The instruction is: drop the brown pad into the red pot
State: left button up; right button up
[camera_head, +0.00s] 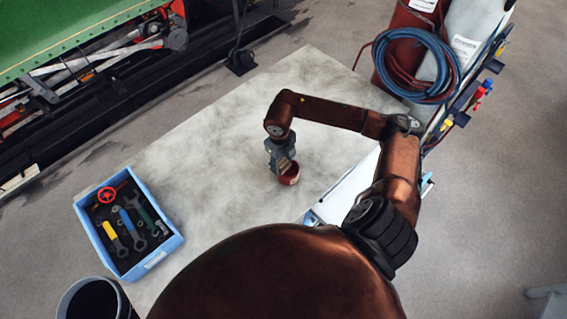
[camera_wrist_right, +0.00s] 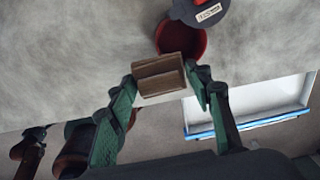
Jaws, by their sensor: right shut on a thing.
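The red pot (camera_head: 290,178) stands on the pale worktop in the head view, just below my right gripper (camera_head: 281,160). In the right wrist view the red pot (camera_wrist_right: 187,42) shows just beyond the brown pad (camera_wrist_right: 158,76), its mouth partly covered by a dark grey rounded piece with a white label. The brown pad is a ridged block between the two green fingers of my right gripper (camera_wrist_right: 160,80), which is shut on it. The pad is hidden or too small to make out in the head view. My left gripper is not in view.
A blue tool tray (camera_head: 172,242) with wrenches sits at the worktop's left edge (camera_head: 210,130). A dark bin (camera_head: 92,300) stands below it. A white, blue-edged container (camera_wrist_right: 262,105) lies to the right. Gas cylinders with a coiled blue hose (camera_head: 452,60) stand upper right.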

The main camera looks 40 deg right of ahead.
jog(key=s+a+r+b, duration=0.2)
jog(key=s+a+r, duration=0.2)
jog(key=s+a, duration=0.2)
jog(key=shift+s+a+r, duration=0.2)
jog(key=shift+a+r, duration=0.1)
jog(key=shift+a, duration=0.2)
